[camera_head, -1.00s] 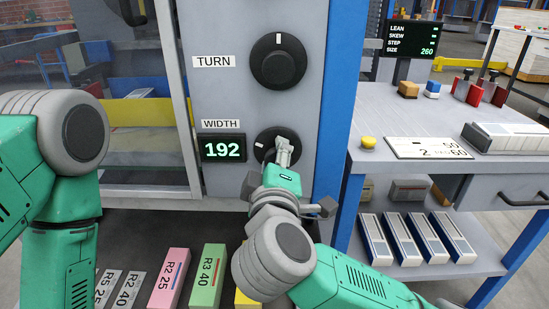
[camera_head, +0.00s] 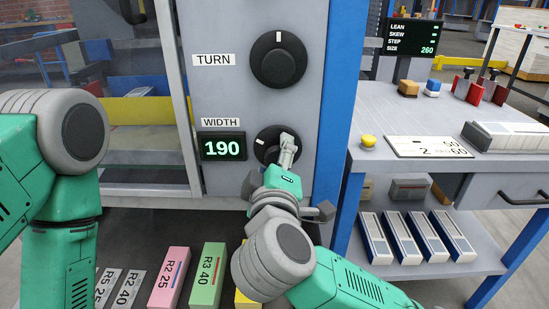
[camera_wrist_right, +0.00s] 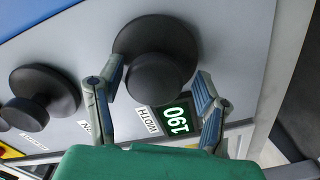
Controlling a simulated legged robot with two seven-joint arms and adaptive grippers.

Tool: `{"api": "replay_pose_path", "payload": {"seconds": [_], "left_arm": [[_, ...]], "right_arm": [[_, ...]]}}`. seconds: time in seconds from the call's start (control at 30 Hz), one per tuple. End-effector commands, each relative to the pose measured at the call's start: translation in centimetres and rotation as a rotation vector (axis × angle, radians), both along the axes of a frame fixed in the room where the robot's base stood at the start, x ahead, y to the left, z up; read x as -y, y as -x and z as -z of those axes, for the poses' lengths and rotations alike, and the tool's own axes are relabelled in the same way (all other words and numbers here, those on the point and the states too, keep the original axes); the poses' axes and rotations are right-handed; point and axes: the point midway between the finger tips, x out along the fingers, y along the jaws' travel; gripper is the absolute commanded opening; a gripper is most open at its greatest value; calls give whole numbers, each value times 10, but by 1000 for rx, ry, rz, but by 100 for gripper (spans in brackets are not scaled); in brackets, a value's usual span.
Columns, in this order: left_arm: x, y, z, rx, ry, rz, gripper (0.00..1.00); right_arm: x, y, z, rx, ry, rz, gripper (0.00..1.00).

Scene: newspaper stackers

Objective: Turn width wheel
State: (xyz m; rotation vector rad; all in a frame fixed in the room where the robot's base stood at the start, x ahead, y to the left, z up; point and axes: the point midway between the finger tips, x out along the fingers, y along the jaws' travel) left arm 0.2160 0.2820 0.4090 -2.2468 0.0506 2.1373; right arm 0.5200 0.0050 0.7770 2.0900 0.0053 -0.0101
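A larger TURN dial (camera_head: 278,60) is above the width wheel. A blue post (camera_head: 340,100) edges the panel at right, beside a table (camera_head: 375,125) with small blocks and a screen (camera_head: 411,37). Labelled pink (camera_head: 169,278) and green (camera_head: 208,276) blocks lie below.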

Motion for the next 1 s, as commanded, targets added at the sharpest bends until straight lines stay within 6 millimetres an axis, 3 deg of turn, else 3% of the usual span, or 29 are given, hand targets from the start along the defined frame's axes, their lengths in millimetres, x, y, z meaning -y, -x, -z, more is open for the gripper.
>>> {"api": "replay_pose_path", "payload": {"seconds": [0.23,0.7,1.0], "left_arm": [[0,1,-1,2,0,0,0],[0,1,-1,2,0,0,0],[0,1,-1,2,0,0,0]], "right_arm": [[-1,15,-2,4,-3,-2,60],[-1,105,0,-1,0,-3,60],[-1,120,1,-2,1,0,60]]}}
